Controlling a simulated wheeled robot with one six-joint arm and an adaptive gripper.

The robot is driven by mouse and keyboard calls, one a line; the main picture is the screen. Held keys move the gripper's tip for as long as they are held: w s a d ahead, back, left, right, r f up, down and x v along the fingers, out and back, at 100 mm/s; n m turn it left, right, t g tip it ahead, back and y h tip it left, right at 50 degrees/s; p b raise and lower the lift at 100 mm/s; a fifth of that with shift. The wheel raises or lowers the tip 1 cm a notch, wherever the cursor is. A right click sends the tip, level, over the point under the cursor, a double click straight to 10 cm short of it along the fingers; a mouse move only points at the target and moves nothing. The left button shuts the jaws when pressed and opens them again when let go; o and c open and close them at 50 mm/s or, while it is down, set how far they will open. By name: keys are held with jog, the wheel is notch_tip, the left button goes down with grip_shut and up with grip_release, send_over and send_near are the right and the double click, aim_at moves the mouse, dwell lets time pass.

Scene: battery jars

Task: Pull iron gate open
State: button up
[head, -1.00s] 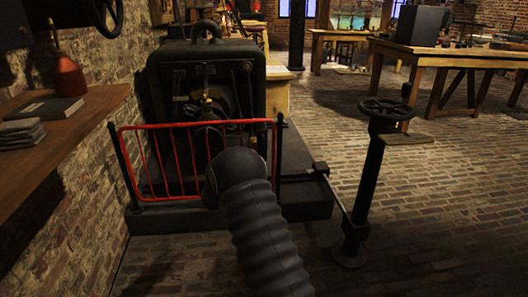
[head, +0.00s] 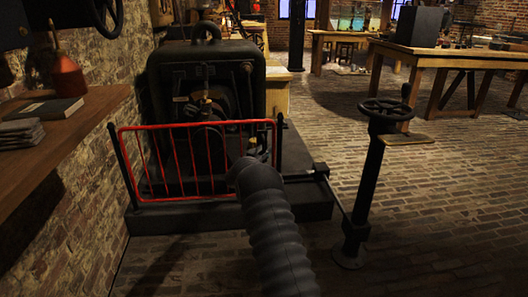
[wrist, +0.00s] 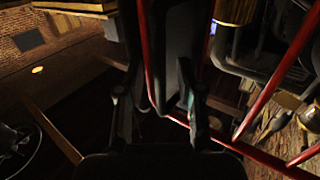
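The iron gate (head: 197,124) is a red barred frame between two dark posts, in front of a dark machine in the head view. It looks closed, spanning the gap from post to post. My arm covers its lower right part. In the wrist view, the gate's red end bar (wrist: 150,60) stands between the fingers of my gripper (wrist: 158,95), beside a dark upright. The fingers are apart, with gaps visible around the bar. The gripper itself is hidden behind my arm in the head view.
The dark machine (head: 205,65) stands on a low plinth behind the gate. A black handwheel stand (head: 367,195) is to the right, with a rod to the plinth. A wooden shelf (head: 75,130) juts from the left wall. Brick floor (head: 440,200) is open at right.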

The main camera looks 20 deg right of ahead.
jog(key=shift+w+d, duration=0.1)
jog(key=shift+d, duration=0.05)
grip_shut()
